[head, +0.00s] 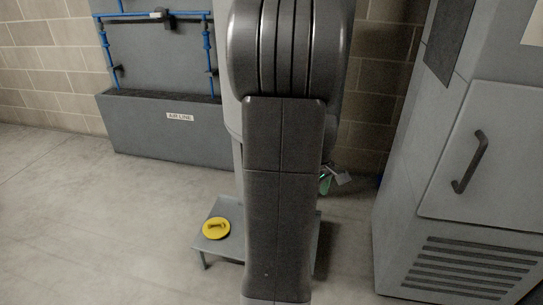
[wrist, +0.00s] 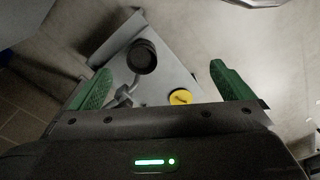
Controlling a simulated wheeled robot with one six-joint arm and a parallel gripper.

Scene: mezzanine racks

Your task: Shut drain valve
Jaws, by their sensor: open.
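A yellow round piece with a raised bar across it (head: 216,228) sits on a low grey stand (head: 204,244); it also shows in the wrist view (wrist: 181,97). I cannot tell for certain whether it is the drain valve. A black round knob or cap (wrist: 142,56) and a bent metal piece (wrist: 124,97) show to its left in the wrist view. My gripper (wrist: 160,68) is open, its green fingers apart with nothing held between them. It is above the stand. In the head view my arm hides most of the gripper and part of the stand.
A grey cabinet with a black handle (head: 470,161) stands close on the right. A grey panel labelled AIR LINE (head: 180,117) with blue pipes (head: 105,50) is at the back wall. The floor left of the stand is clear.

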